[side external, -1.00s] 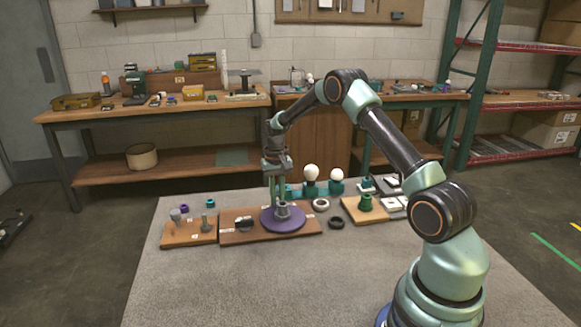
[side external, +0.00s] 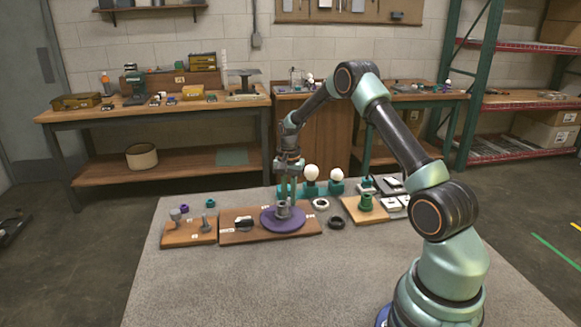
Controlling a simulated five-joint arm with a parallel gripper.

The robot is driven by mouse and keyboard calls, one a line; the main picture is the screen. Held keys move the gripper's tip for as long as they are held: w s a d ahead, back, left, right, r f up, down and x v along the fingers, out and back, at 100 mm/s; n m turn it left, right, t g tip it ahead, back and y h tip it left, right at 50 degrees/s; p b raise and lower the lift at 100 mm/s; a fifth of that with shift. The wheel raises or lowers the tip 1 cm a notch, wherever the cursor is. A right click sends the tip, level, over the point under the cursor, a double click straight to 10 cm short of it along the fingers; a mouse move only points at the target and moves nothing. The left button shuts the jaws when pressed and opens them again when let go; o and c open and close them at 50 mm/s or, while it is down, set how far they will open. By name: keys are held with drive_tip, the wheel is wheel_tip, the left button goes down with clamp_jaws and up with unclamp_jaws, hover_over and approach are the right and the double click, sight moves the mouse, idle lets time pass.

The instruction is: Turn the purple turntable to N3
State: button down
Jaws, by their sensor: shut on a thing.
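The purple turntable (side external: 283,221) is a flat round disc on the right part of a brown wooden board (side external: 238,237). A short grey post (side external: 284,208) stands at the disc's middle. My gripper (side external: 284,203) points down over the disc and is shut on this post. Small white labels (side external: 227,231) sit on the board, but their lettering is too small to read. A black and white piece (side external: 243,222) lies on the board left of the disc. I cannot tell which mark the turntable faces.
A wooden board with grey posts (side external: 190,232) stands at the left. White bulbs in teal sockets (side external: 311,182) stand behind the turntable. The front of the table is clear.

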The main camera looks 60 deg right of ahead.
drive_tip(key=shift+r, duration=0.1)
idle(0.3)
drive_tip(key=c, duration=0.8)
unclamp_jaws()
drive_tip(key=shift+c, duration=0.2)
wheel_tip(320, 180, up, 12)
